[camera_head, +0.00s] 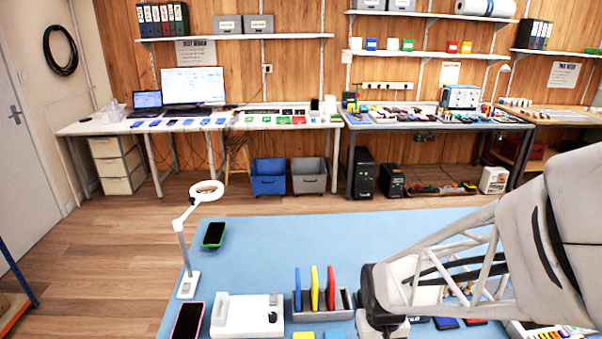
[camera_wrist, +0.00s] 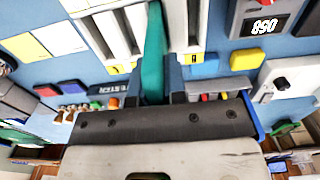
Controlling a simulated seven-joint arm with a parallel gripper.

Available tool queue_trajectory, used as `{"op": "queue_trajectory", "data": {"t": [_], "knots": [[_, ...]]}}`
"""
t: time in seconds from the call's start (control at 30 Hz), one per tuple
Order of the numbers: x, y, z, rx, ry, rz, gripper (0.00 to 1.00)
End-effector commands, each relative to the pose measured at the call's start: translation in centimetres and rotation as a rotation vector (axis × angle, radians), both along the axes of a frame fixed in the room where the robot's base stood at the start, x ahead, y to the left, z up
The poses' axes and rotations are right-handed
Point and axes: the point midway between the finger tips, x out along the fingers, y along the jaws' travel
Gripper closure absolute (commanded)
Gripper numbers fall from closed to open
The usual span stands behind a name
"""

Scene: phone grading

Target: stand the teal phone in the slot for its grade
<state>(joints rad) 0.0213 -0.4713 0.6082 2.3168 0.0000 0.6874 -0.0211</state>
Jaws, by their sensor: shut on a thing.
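The teal phone (camera_wrist: 153,55) is seen edge-on in the wrist view, upright between the two dark fingers of my gripper (camera_wrist: 155,87). My gripper is shut on it. White dividers with dark gaps (camera_wrist: 105,40) lie beside the phone, with yellow labels at their near ends. I cannot tell whether the phone's far end is inside a gap or above it. In the head view a grey slotted rack (camera_head: 346,300) holds blue, yellow and red upright pieces (camera_head: 314,288). My arm's dark end is just right of this rack and hides the fingers and the phone there.
A white device (camera_head: 247,316) stands left of the rack. A pink-edged phone (camera_head: 187,320), a green-edged phone (camera_head: 213,234) and a ring lamp (camera_head: 187,285) are farther left. A display unit (camera_wrist: 265,22) is at the wrist view's upper right. The blue mat behind the rack is clear.

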Motion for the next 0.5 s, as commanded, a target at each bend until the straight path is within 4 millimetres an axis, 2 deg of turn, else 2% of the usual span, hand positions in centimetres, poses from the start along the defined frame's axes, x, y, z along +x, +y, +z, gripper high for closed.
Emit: {"op": "queue_trajectory", "data": {"t": [0.5], "knots": [[-0.01, 0.0, -0.58, 0.0, 0.0, 0.0, 1.0]]}}
